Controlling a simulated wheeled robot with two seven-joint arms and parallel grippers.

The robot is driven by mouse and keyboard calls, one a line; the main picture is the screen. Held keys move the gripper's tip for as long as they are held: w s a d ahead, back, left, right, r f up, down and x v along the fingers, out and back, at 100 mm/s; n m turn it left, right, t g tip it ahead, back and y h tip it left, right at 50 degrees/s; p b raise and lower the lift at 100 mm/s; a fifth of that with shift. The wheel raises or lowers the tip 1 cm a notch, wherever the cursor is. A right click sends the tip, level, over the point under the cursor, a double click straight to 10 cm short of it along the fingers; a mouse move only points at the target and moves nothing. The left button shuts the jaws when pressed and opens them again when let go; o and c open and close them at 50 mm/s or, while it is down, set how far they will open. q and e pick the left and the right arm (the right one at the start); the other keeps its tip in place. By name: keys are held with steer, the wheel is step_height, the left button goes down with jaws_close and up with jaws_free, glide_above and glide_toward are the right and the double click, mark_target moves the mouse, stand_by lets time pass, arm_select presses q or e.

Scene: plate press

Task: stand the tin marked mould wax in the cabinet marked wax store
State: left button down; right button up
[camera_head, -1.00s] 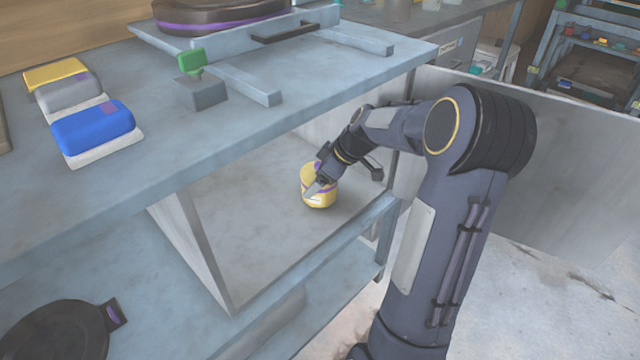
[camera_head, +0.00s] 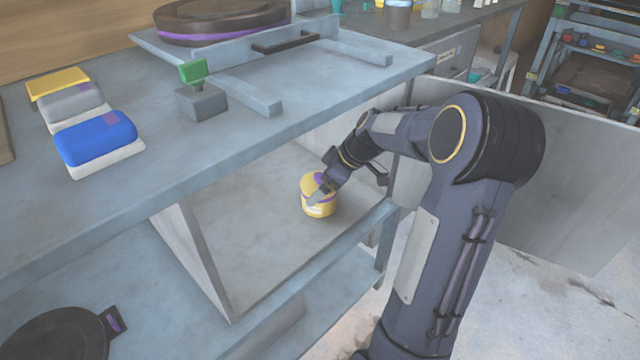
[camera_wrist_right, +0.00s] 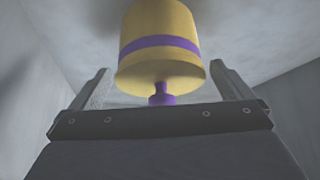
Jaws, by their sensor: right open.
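A yellow tin (camera_head: 319,209) with a purple band and purple on its lid stands upright on the floor of the open cabinet (camera_head: 262,245) under the worktop. Its label is too small to read. My right gripper (camera_head: 318,192) reaches into the cabinet and is at the tin's top. In the right wrist view the gripper (camera_wrist_right: 159,68) is open, one finger each side, with gaps to the tin (camera_wrist_right: 160,45). The tin's purple knob points towards the palm. No cabinet marking is readable. My left gripper is not in view.
The worktop (camera_head: 300,130) overhangs the cabinet. The open door panel (camera_head: 560,180) stands to the right, behind my right arm. Blue, grey and yellow blocks, a green-handled grey block (camera_head: 202,100) and a press lie on the worktop. A dark round pan (camera_head: 55,335) is lower left.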

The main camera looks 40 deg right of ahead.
steer(key=p+v, duration=0.1)
steer(key=v, duration=0.4)
steer(key=shift+r, duration=0.2)
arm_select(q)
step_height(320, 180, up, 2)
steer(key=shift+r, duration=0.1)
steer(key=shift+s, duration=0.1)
arm_select(e)
steer(key=shift+s+d, duration=0.1)
steer(key=shift+s, duration=0.05)
